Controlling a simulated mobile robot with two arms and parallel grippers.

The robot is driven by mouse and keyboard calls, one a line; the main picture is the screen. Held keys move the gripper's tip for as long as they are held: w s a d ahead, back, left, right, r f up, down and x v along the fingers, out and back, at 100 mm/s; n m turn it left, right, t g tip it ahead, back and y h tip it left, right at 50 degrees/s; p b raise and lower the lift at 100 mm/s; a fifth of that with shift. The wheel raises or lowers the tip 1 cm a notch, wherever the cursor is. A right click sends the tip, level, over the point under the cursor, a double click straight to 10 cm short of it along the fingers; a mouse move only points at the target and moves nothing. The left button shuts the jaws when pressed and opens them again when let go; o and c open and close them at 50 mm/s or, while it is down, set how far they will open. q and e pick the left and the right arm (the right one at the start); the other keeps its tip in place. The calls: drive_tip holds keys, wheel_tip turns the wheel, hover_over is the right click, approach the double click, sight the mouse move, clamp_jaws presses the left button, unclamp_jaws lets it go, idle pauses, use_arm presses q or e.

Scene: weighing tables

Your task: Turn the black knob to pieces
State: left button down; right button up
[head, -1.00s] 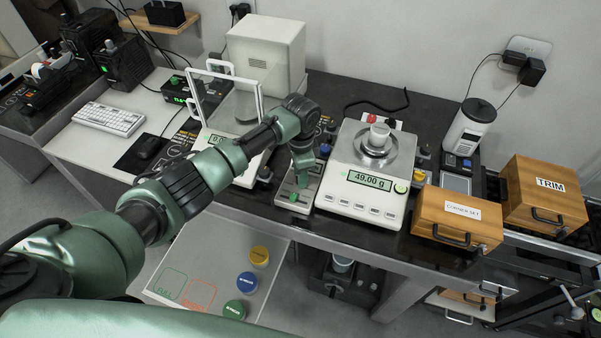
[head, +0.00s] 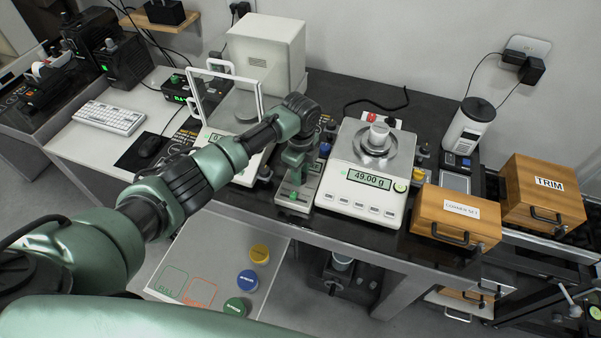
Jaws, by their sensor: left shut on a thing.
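My left gripper (head: 297,178) points down at a narrow grey control panel (head: 283,199), between the two balances. It is shut on a small part there, which I take to be the black knob. The fingers and wrist hide the knob, so its pointer and setting cannot be read. A green piece (head: 293,196) shows on the panel in front of the fingers. My right gripper is not in view.
A glass-shielded balance (head: 244,176) stands close left, partly behind my arm. Wooden boxes, one labelled TRIM (head: 541,190) and another in front (head: 455,215), stand at the right. Yellow, blue and green round pieces lie on a lower light board (head: 215,255).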

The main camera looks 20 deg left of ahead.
use_arm(q)
drive_tip(key=shift+d+m, duration=0.1)
drive_tip(key=shift+m, duration=0.4)
drive_tip(key=c, duration=1.1)
unclamp_jaws()
wheel_tip(320, 180, up, 8)
drive_tip(key=shift+f+b, duration=0.1)
drive_tip(key=shift+b, duration=0.55)
